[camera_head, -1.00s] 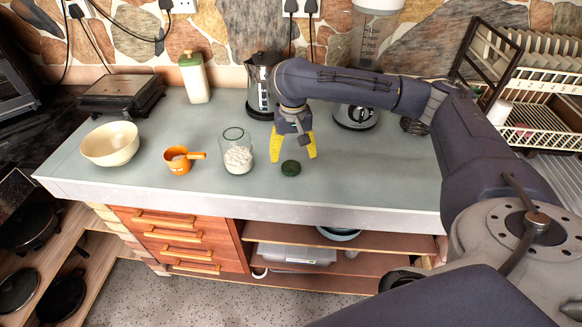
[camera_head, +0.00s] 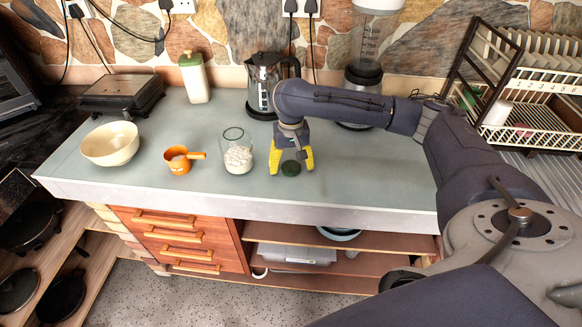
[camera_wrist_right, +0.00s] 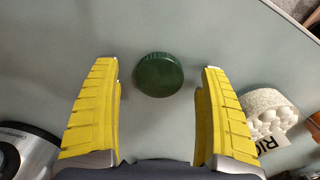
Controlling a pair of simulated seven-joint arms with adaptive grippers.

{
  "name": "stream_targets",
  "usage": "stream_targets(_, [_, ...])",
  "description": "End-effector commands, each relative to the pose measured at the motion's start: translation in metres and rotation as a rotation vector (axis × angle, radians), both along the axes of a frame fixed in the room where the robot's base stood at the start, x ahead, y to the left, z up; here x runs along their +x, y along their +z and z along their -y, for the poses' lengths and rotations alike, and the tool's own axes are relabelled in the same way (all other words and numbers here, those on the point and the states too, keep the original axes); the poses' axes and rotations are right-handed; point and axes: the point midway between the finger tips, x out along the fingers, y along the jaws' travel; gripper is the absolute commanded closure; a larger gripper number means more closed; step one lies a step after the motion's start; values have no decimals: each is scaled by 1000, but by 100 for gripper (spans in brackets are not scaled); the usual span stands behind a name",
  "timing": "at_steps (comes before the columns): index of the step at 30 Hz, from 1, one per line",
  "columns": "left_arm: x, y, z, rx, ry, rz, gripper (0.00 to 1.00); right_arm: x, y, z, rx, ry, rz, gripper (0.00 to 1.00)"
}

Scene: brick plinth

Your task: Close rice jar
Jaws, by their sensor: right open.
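The rice jar (camera_head: 238,158) is clear glass with white rice inside and stands open on the counter, left of my right gripper. It also shows at the right of the right wrist view, with part of its label (camera_wrist_right: 268,124). The green lid (camera_head: 291,169) lies flat on the counter to the right of the jar. My right gripper (camera_head: 292,164), with yellow fingers, points down over the lid. In the right wrist view the fingers are wide apart, and the lid (camera_wrist_right: 159,75) is ahead, between the fingertips and not held. My left gripper is not in view.
An orange measuring cup (camera_head: 179,160) and a cream bowl (camera_head: 110,144) stand left of the jar. A kettle (camera_head: 264,86), a blender (camera_head: 361,76) and a pale bottle (camera_head: 194,78) stand behind. The counter right of the lid is clear.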

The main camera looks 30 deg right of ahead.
Motion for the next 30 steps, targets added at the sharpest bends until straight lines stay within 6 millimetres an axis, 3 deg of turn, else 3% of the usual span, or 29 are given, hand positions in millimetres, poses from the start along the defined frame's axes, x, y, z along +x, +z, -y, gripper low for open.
stream_targets(6, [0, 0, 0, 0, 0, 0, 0, 0, -10, 0, 0, -2, -1, 22])
stream_targets(18, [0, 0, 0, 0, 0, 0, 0, 0, -10, 0, 0, -2, 0, 23])
stream_targets(28, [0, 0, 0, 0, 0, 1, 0, 0, -10, 1, 0, -2, 0, 61])
stream_targets(30, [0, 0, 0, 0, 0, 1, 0, 0, -10, 1, 0, -2, 0, 65])
